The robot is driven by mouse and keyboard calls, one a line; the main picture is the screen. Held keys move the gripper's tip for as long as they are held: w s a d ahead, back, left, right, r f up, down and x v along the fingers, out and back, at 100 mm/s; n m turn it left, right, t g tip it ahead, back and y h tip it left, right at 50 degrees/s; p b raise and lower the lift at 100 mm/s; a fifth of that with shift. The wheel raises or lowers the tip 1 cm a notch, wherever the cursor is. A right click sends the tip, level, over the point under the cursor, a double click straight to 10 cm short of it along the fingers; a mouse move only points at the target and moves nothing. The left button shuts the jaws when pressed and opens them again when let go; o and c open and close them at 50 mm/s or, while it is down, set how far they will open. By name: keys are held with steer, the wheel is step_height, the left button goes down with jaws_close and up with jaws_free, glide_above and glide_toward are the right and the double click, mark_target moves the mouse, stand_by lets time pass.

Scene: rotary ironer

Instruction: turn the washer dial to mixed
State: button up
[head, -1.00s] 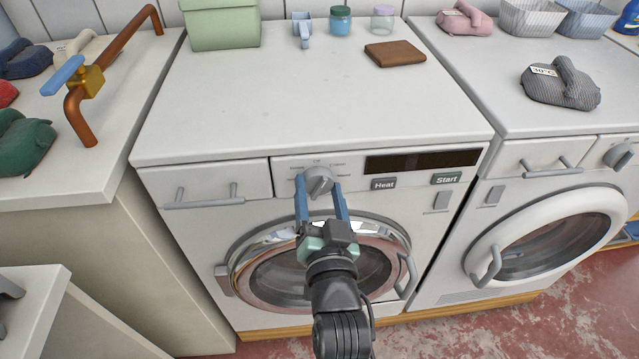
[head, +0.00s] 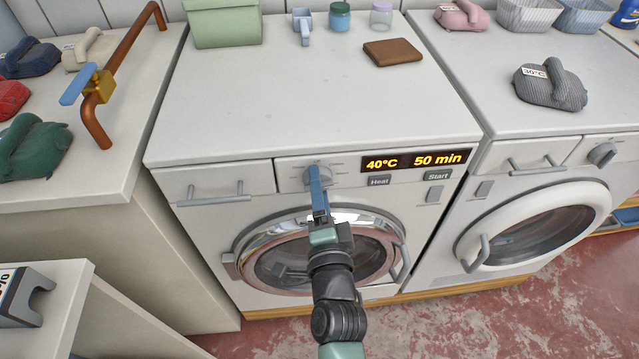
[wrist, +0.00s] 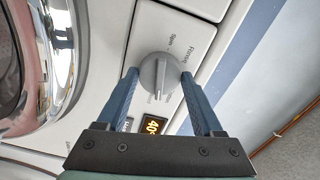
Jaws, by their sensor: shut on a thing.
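The washer (head: 230,229) stands in the middle of the head view. Its grey dial (head: 315,176) is on the front panel, left of the display (head: 414,161), which is lit and reads 40°C and 50 min. My gripper (head: 316,182) is shut on the dial, one blue finger on each side in the wrist view. The dial (wrist: 160,75) shows there with its ridge between the fingers. The printed words around it are partly hidden and too small to read fully; which setting it points at I cannot tell.
Heat (head: 378,181) and Start (head: 437,175) buttons sit right of the dial. The round door (head: 285,262) is below my gripper. A second machine (head: 531,207) stands at the right. A counter with a copper pipe (head: 93,128) is at the left.

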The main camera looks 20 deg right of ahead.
steer(key=shift+m, duration=1.2)
steer(key=o, duration=1.4)
steer(key=shift+c, duration=0.2)
steer(key=b+v, duration=0.1)
steer(key=v, duration=1.2)
